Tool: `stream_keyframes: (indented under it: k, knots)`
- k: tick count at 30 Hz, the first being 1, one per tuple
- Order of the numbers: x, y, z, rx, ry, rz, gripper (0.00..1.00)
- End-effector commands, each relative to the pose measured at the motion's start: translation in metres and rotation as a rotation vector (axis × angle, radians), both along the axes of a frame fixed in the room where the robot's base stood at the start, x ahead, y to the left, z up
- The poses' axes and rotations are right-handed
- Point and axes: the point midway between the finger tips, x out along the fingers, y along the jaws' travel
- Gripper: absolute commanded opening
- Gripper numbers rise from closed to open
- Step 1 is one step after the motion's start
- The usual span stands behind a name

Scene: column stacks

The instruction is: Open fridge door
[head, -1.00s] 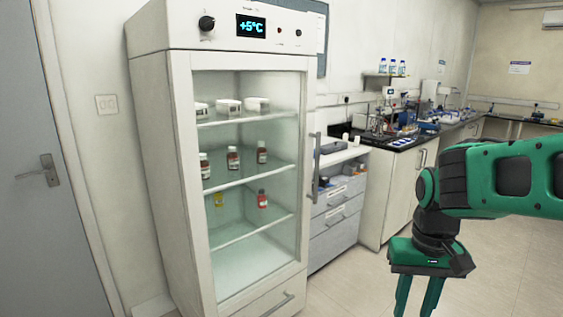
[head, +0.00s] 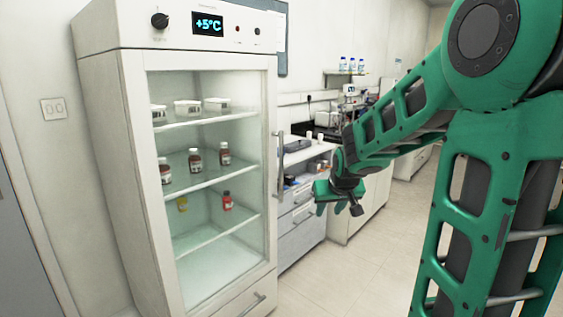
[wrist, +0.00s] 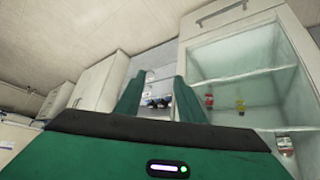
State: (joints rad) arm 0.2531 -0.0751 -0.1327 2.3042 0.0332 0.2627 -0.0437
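The white fridge (head: 102,150) stands at the left in the head view, with its glass door (head: 270,110) shut. A vertical bar handle (head: 280,165) runs along the door's right edge. My gripper (head: 330,210) is to the right of the handle and apart from it, at about the height of its lower end. In the wrist view, the scene is upside down and the two green fingers (wrist: 158,98) are spread with nothing between them. The fridge door (wrist: 240,38) shows to their right there. I cannot make out the door handle in the wrist view.
A grey drawer unit (head: 297,222) stands beside the fridge on the right, behind my gripper. Bottles and white boxes sit on the fridge shelves. A bench (head: 345,220) runs farther back. The floor (head: 330,280) in front is clear.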

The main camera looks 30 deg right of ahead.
Motion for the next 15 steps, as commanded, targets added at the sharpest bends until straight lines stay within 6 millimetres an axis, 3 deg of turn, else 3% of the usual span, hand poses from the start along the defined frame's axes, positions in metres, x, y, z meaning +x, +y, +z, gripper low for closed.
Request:
stream_keyframes:
  k: [1, 6, 12, 15]
  knots:
    - [0.033, -0.006, -0.001, -0.025, -0.055, 0.019, 0.36]
    - [0.134, -0.020, 0.008, -0.105, -0.276, 0.083, 0.36]
    - [0.233, -0.030, 0.016, -0.177, -0.545, 0.134, 0.36]
    - [0.268, -0.032, 0.019, -0.204, -0.669, 0.147, 0.36]
